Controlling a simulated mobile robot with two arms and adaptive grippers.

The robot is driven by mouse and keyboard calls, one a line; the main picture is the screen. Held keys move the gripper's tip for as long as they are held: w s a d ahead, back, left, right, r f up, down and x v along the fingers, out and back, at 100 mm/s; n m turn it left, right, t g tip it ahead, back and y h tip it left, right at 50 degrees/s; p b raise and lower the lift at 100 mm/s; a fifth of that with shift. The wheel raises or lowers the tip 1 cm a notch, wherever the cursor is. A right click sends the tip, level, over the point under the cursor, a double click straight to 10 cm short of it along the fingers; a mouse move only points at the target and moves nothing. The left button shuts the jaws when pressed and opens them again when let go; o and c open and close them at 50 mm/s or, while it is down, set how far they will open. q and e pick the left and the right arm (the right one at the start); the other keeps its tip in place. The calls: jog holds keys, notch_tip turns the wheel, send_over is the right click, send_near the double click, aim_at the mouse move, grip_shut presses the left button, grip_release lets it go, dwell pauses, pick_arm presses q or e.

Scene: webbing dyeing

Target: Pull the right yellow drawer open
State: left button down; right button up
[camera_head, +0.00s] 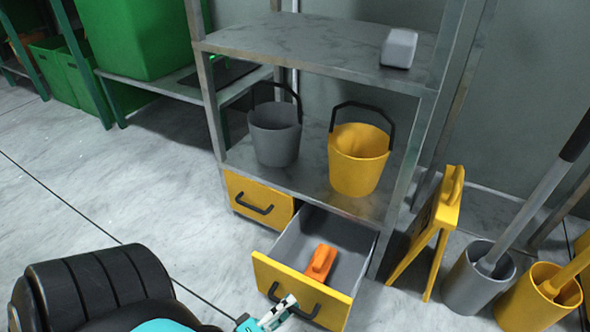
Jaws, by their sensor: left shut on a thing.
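The right yellow drawer (335,304) at the bottom of the grey shelf unit stands pulled out, its grey inside showing. An orange object (320,262) lies in it. My left gripper (284,307) is at the drawer's black handle (312,309) and is shut on it, near the handle's left end. The left arm's black and teal parts fill the lower left and hide some floor. The left yellow drawer (258,197) beside it is closed. My right gripper is not in view.
A grey bucket (275,134) and a yellow bucket (359,157) stand on the shelf above the drawers. A yellow folding sign (433,232) and two mop buckets, grey (478,284) and yellow (538,306), stand close to the right. The floor to the left is clear.

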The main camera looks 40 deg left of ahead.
pick_arm(q)
jog(key=shift+s+d+r, duration=0.1)
jog(key=shift+s+d, duration=0.1)
jog(key=shift+s, duration=0.8)
jog(key=c, duration=1.3)
grip_release()
jog(key=shift+c, duration=0.2)
